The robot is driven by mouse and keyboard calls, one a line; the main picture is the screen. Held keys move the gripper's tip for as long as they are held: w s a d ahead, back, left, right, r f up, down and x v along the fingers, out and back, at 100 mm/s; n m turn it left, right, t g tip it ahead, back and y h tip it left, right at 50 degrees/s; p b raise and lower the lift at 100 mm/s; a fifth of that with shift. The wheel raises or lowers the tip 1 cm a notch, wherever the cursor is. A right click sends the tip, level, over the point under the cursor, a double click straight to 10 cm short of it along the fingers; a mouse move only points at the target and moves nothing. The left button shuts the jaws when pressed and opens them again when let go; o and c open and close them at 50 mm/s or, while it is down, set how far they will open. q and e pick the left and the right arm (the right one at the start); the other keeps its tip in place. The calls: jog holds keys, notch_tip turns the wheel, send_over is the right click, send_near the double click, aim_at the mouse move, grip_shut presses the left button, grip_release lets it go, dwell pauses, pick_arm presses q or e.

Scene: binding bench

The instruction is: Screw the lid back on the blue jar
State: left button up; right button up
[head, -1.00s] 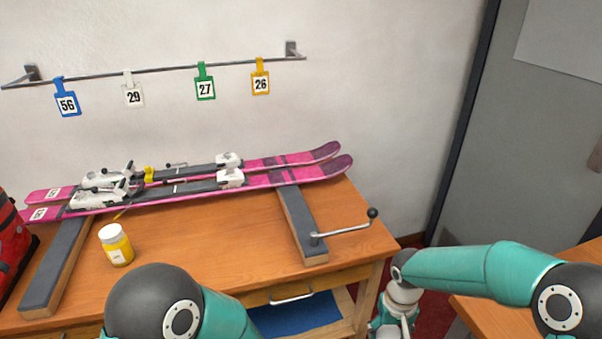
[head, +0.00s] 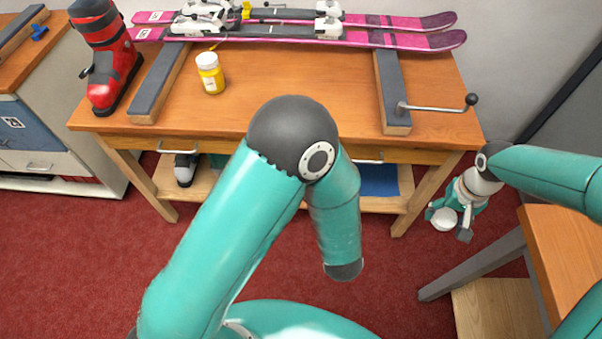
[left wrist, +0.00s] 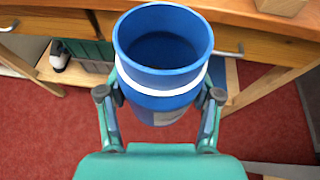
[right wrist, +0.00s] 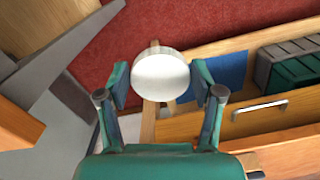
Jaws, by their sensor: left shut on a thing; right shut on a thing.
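The blue jar (left wrist: 160,85) is open at the top, and its dark inside shows in the left wrist view. A white band runs around it below the rim. My left gripper (left wrist: 160,100) is shut on the jar's sides; in the head view my own arm hides both. The white round lid (right wrist: 160,75) is between the fingers of my right gripper (right wrist: 160,90), which is shut on it. In the head view the right gripper (head: 453,221) holds the lid (head: 444,219) low, right of the bench, apart from the jar.
The wooden bench (head: 300,90) carries pink skis (head: 400,38), a yellow jar with a white lid (head: 210,73) and a crank handle (head: 440,108) that juts right. A red boot (head: 105,60) stands at its left end. Another wooden table (head: 565,250) is at the right.

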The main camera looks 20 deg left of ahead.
pick_arm(q)
jog(key=d+h, duration=0.1)
jog(key=d+m, duration=0.1)
jog(key=d, duration=0.1)
jog(key=d+m+t+h, duration=0.1)
jog(key=shift+w+d+f+h, duration=0.15)
jog(key=shift+w+f+h, duration=0.05)
jog(key=shift+w+h, duration=0.1)
pick_arm(e)
jog(key=a+r+n, duration=0.5)
jog(key=a+r, duration=0.2)
jog(key=a, duration=0.5)
jog(key=s+a+r+n, duration=0.1)
jog(key=a+r+n, duration=0.3)
jog(key=a+r, duration=0.4)
jog(key=a, duration=0.3)
jog(key=shift+s+a+r+n, duration=0.3)
jog(key=shift+a+n, duration=0.05)
jog(key=shift+n, duration=0.05)
jog(key=shift+f, duration=2)
jog(key=shift+s, duration=0.1)
